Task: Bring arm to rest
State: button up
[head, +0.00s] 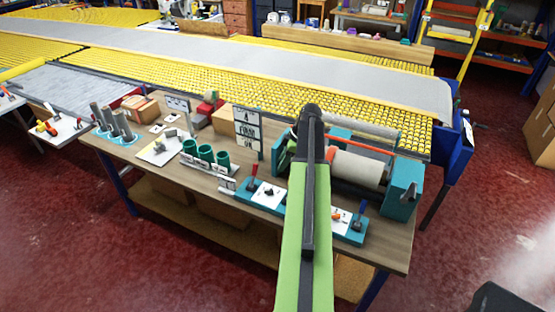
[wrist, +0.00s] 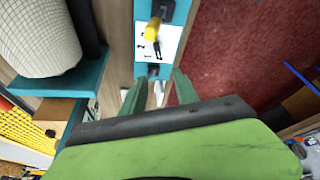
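My arm (head: 306,235) reaches from the bottom of the head view up over the wooden workbench (head: 215,187), its dark upper part in front of the roller machine. My gripper is hidden there or cannot be made out. In the wrist view my gripper (wrist: 160,80) shows two green fingers spread apart, with no object held between them. Past the fingertips lies a teal panel (wrist: 146,8) with a white card and a yellow-topped lever (wrist: 153,30). How far the fingers are above the panel, I cannot tell.
A cream roller (head: 357,170) with a teal end block (head: 402,187) stands at the bench's right. Green cups (head: 205,153) and grey cylinders (head: 123,127) stand left. A yellow roller conveyor (head: 255,83) carrying grey material runs behind.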

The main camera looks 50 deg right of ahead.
jog(key=w+a+f+n+g+b, duration=0.1)
jog(key=w+a+n, duration=0.1)
jog(key=w+a, duration=0.5)
jog(key=w+a+f+n+y+b, duration=0.1)
jog(key=w+a, duration=0.2)
jog(key=a, duration=0.8)
jog(key=w+a+f+n+g, duration=0.1)
jog(key=w+a+n, duration=0.1)
jog(key=w+a, duration=0.5)
jog(key=s+a+f+m+g+h+b, duration=0.1)
jog(key=s+a, duration=0.1)
jog(key=a, duration=1.1)
jog(key=s+a+f+g+h+b, duration=0.1)
jog(key=s+a, duration=0.2)
jog(key=a, duration=0.9)
jog(key=shift+s+a+f+m+h, duration=0.25)
jog(key=shift+s+m, duration=0.5)
jog(key=shift+m, duration=1.1)
jog(key=shift+s+a+f+m+h, duration=0.1)
jog(key=shift+s+a+m+h, duration=0.25)
jog(key=shift+s+m, duration=0.95)
jog(key=shift+s+a+f+m+h, duration=0.1)
jog(key=shift+s+a+m+h, duration=0.15)
jog(key=shift+m, duration=2.1)
